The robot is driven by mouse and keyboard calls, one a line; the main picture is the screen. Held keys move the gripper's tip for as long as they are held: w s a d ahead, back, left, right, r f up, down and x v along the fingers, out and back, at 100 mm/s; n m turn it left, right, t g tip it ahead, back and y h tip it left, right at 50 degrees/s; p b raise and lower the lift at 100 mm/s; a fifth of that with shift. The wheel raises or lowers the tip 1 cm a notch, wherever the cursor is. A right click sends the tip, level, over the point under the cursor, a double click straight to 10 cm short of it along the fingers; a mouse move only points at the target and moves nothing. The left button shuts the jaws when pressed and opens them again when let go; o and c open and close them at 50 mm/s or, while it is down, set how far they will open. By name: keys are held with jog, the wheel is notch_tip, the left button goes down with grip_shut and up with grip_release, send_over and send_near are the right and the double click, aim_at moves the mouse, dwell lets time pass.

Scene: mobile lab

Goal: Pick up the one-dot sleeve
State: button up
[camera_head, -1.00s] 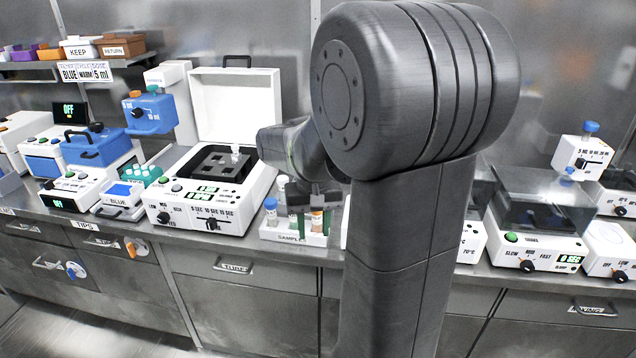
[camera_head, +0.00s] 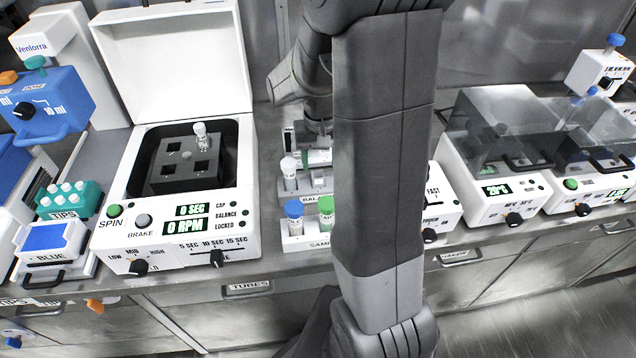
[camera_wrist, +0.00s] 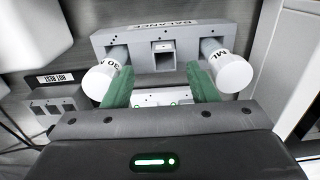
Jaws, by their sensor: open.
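A grey rack labelled BALANCE (camera_wrist: 225,32) fills the top of the wrist view; its edge also shows in the head view (camera_head: 320,199). A small square grey sleeve-like piece (camera_wrist: 163,48) with a dark opening sits at its middle. Tiny marks are on it, too small to count, so I cannot confirm the one-dot sleeve. White-capped tubes stand left (camera_wrist: 100,80) and right (camera_wrist: 234,73) of it. My gripper (camera_wrist: 160,88) is open, its green fingers apart and empty, in front of the square piece. In the head view my arm hides much of the rack.
A sample rack (camera_head: 296,246) with blue-capped (camera_head: 294,212) and green-capped (camera_head: 326,208) tubes stands in front. An open-lidded centrifuge (camera_head: 178,225) is at left. Covered machines (camera_head: 500,190) stand at right. A small grey block (camera_wrist: 58,108) lies left in the wrist view.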

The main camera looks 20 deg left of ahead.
aim_at(318, 172)
jog(key=shift+a+f, duration=0.15)
jog(key=shift+f, duration=1.05)
jog(key=shift+a+f, duration=0.15)
jog(key=shift+f, duration=1)
jog(key=c, duration=1)
jog(key=shift+c, duration=0.2)
